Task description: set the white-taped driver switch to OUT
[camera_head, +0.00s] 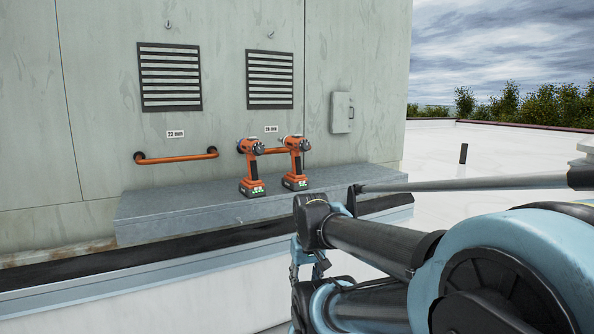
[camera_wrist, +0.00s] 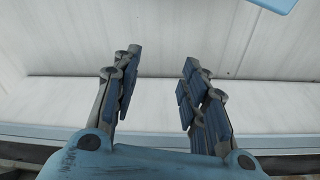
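Two orange-and-black drivers stand upright side by side on a grey ledge (camera_head: 165,208): the left driver (camera_head: 252,168) and the right driver (camera_head: 297,164). Both have green lights low on their battery bases. I cannot make out white tape or the switch setting on either one. My gripper (camera_wrist: 163,62) is open and empty in the wrist view, with its two dark-padded fingers apart over a pale surface. In the camera_head view it is partly hidden by my arm, low and in front of the ledge, apart from the drivers. Neither driver shows in the wrist view.
Orange handle bars (camera_head: 176,158) are fixed to the wall behind the ledge, one close behind the drivers. Above are two louvred vents (camera_head: 170,78) and small labels. A grey box (camera_head: 342,112) is on the wall at right. The ledge's left part is clear.

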